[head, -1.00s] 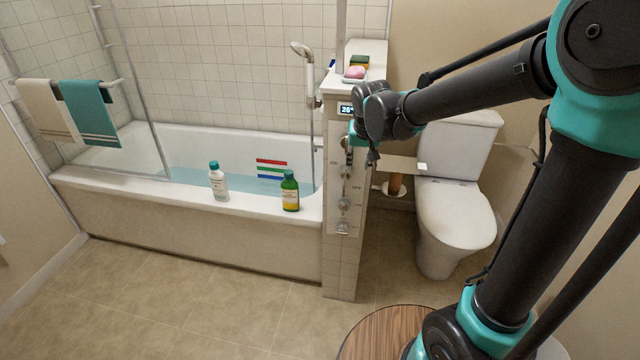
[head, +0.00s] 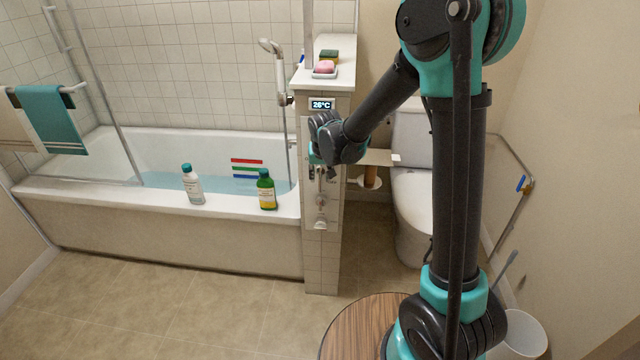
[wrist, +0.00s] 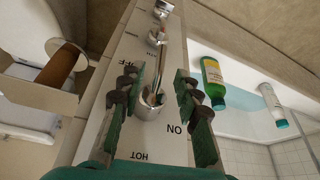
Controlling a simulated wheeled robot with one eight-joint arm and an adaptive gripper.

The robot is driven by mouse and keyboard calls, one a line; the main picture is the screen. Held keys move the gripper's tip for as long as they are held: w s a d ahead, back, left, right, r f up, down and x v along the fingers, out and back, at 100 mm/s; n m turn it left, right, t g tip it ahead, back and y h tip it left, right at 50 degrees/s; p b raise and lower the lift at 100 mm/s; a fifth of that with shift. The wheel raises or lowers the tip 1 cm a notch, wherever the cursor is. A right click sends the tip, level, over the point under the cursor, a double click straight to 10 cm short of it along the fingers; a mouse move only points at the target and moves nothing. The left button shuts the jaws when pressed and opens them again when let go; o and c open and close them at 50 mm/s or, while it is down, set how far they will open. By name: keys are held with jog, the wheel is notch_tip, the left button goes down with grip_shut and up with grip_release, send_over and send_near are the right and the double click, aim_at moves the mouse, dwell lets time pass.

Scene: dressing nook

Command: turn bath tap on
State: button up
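The tap panel (head: 311,212) is on the front of the tiled pillar at the tub's end. In the wrist view, a chrome tap lever (wrist: 151,106) sits on the panel (wrist: 115,70), with the words OFF, ON and HOT around it. My gripper (wrist: 158,95) is open. Its two fingers stand on either side of the lever, with gaps visible; contact cannot be told. In the head view my gripper (head: 322,165) is in front of the panel's upper part and hides some of it. A lower knob (head: 320,223) shows below.
A display (head: 321,105) reading 26°C sits above the panel. The bathtub (head: 120,195) holds water; a white bottle (head: 192,186) and a green bottle (head: 266,190) stand on its rim. The toilet (head: 412,215) is right of the pillar, and a paper roll (wrist: 62,64) is close to the gripper.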

aim_at(320, 181)
jog(key=shift+x, duration=2.45)
grip_shut()
